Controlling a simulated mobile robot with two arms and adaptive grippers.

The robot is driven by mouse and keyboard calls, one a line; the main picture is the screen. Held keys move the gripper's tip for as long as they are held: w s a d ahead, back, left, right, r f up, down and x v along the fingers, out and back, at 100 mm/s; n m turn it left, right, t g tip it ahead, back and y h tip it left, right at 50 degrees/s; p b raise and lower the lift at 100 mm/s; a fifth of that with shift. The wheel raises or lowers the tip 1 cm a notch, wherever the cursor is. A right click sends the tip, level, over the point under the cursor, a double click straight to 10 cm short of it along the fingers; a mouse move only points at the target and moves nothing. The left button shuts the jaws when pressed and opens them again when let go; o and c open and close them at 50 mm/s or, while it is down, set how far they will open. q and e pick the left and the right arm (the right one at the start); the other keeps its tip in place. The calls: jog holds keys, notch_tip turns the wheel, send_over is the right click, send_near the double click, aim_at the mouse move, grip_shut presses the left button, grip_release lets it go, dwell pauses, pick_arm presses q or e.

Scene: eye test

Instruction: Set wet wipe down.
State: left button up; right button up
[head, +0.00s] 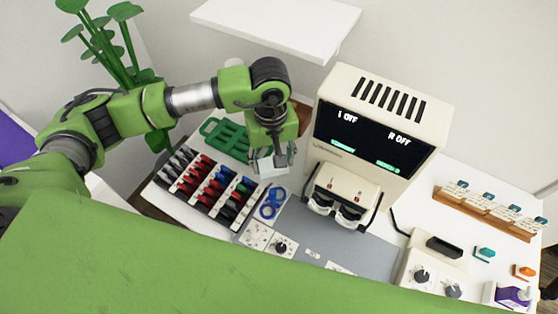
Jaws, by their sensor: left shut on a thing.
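My left gripper (272,155) reaches in from the left and points down over the table, near its back middle. It is shut on a small pale packet, which I take for the wet wipe (268,168). The fingers hide part of the packet. I cannot tell whether the packet touches the surface below. It is just above the blue ring-handled item (271,203) in the picture and left of the eye-test machine. My right gripper is not in view.
The beige eye-test machine (430,115) stands right of the gripper. A rack of coloured pieces (205,188) and a green tray (222,137) are to the left. A white shelf (285,22) hangs above. The grey mat (335,232) has bare room.

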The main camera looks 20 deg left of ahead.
pick_arm(q)
jog(key=shift+w+d+f, duration=0.3)
jog(key=shift+w+f, duration=0.35)
jog(key=shift+f, duration=0.2)
jog(key=shift+w+d+f+p, duration=0.15)
jog(key=shift+w+f+p, duration=0.2)
jog(key=shift+f, duration=0.15)
notch_tip(320, 180, down, 2)
jog(key=shift+f+p, duration=0.1)
jog(key=shift+p, duration=0.7)
jog(key=shift+f, duration=0.4)
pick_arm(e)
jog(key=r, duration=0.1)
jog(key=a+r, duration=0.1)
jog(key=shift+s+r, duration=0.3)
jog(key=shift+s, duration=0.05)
pick_arm(q)
jog(key=shift+f, duration=0.15)
jog(key=o, duration=0.7)
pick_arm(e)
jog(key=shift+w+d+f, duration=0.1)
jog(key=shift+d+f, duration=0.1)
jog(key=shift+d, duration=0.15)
